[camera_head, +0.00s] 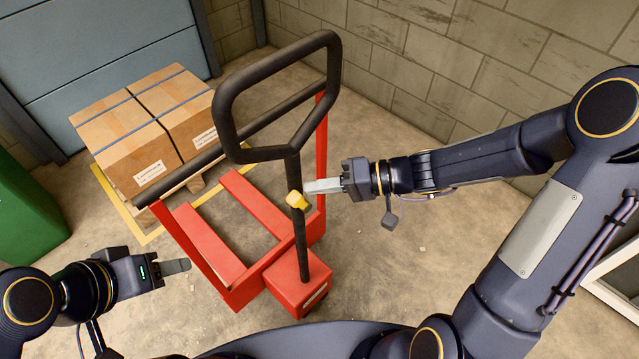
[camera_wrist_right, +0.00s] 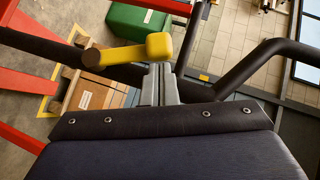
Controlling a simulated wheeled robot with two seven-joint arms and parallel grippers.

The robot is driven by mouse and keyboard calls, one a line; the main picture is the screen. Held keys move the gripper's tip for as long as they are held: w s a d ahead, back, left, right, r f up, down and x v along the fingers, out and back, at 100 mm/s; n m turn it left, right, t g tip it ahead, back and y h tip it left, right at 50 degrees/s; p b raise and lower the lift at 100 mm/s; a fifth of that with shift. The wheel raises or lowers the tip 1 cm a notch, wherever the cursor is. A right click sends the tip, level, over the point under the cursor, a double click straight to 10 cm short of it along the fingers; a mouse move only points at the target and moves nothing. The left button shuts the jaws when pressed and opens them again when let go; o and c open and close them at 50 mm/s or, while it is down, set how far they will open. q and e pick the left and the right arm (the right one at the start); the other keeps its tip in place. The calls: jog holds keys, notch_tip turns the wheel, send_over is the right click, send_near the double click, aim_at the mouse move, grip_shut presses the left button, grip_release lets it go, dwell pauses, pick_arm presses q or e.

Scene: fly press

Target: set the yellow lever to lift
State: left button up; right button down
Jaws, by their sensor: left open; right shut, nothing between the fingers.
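The yellow lever (camera_head: 297,200) sits on the black shaft of the pallet truck's handle (camera_head: 291,160), below the loop. In the right wrist view the yellow lever (camera_wrist_right: 132,50) sticks out sideways from its pivot on the dark shaft. My right gripper (camera_head: 310,187) is shut and empty, its fingertips close beside the lever; in the right wrist view the fingers (camera_wrist_right: 160,72) lie just under the lever's thick end. I cannot tell whether they touch. My left gripper (camera_head: 188,266) is open and empty at lower left, away from the truck.
The red pallet truck (camera_head: 300,282) stands mid-floor with two forks. Strapped cardboard boxes (camera_head: 128,133) rest on a pallet behind it, inside a yellow floor marking. A green bin (camera_head: 25,215) is at left, a block wall (camera_head: 480,60) at the back. Floor right of the truck is clear.

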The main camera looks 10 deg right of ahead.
jog(key=s+a+n+h+b, duration=0.1)
jog(key=b, duration=0.3)
jog(key=shift+a, duration=0.15)
dwell(0.6)
